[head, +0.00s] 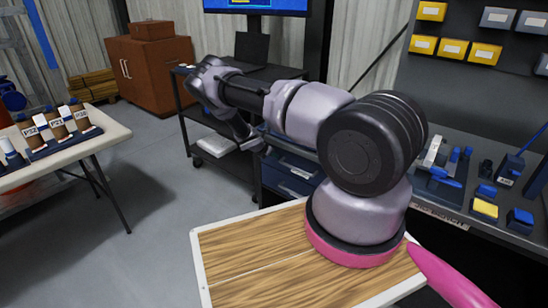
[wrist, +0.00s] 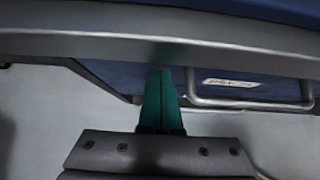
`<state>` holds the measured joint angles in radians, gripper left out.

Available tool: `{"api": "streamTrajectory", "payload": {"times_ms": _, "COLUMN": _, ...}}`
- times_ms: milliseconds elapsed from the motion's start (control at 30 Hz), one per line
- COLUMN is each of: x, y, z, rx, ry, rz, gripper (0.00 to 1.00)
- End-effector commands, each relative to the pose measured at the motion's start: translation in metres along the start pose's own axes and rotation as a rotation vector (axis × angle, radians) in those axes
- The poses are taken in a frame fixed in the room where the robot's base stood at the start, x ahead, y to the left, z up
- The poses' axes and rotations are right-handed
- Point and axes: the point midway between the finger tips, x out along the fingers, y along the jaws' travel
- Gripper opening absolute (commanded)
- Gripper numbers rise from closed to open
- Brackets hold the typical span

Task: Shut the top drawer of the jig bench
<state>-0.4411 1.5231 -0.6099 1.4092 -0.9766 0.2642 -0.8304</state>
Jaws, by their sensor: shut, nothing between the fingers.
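In the head view, blue drawer fronts (head: 292,172) show under the dark bench (head: 455,212), partly hidden behind my arm. I cannot tell there how far the top drawer is out. In the wrist view, a blue drawer front (wrist: 130,76) with a metal bar handle (wrist: 250,103) and a white label shows below a grey edge (wrist: 160,47) that crosses the picture. My gripper (wrist: 163,78) has teal fingers, shut and empty, their tips close to the blue front and the grey edge. I cannot tell whether they touch. In the head view the fingers are hidden.
A dark cart (head: 190,112) with a monitor stands behind my arm. A white-topped table (head: 75,150) with labelled cylinders stands at the left. A brown cabinet (head: 150,75) is at the back. The grey floor between table and cart is clear. Small parts lie on the bench at right.

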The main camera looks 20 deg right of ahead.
Motion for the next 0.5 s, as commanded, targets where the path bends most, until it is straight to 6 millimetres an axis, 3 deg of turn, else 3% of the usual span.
{"api": "streamTrajectory", "payload": {"times_ms": 133, "x": -0.017, "y": 0.009, "z": -0.019, "rx": -0.001, "ry": 0.007, "rz": 0.003, "gripper": 0.0}}
{"api": "streamTrajectory", "payload": {"times_ms": 300, "x": -0.061, "y": 0.009, "z": -0.018, "rx": 0.0, "ry": 0.008, "rz": 0.004, "gripper": 0.0}}
{"api": "streamTrajectory", "payload": {"times_ms": 500, "x": -0.098, "y": 0.008, "z": -0.018, "rx": 0.0, "ry": 0.009, "rz": 0.003, "gripper": 0.0}}
